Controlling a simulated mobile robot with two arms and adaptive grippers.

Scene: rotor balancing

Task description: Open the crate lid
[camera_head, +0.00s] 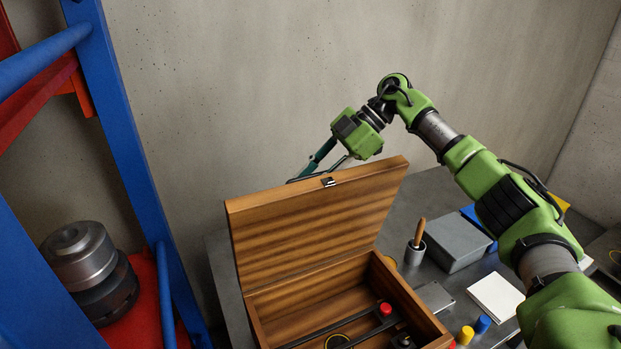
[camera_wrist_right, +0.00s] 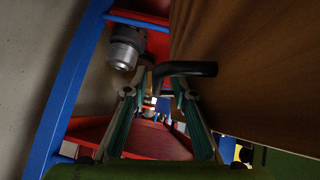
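The wooden crate (camera_head: 257,327) stands on the grey table. Its lid (camera_head: 310,222) is raised, standing up at the crate's back edge and leaning slightly back, with a small metal latch (camera_head: 328,182) at its top edge. My right gripper (camera_head: 307,172) is behind the lid's upper edge, its fingertips partly hidden there. In the right wrist view the open fingers (camera_wrist_right: 155,88) are beside the lid's brown face (camera_wrist_right: 250,70). A black bent handle (camera_wrist_right: 190,68) juts from the lid near the fingertips; I cannot tell whether they touch it. My left gripper is not in view.
The crate holds dark bars and a red-topped item (camera_head: 385,310). Right of it are a grey box (camera_head: 455,243), a cup with a wooden-handled tool (camera_head: 415,252) and a white pad (camera_head: 496,297). A blue frame (camera_head: 125,130) with a metal rotor (camera_head: 80,257) stands left.

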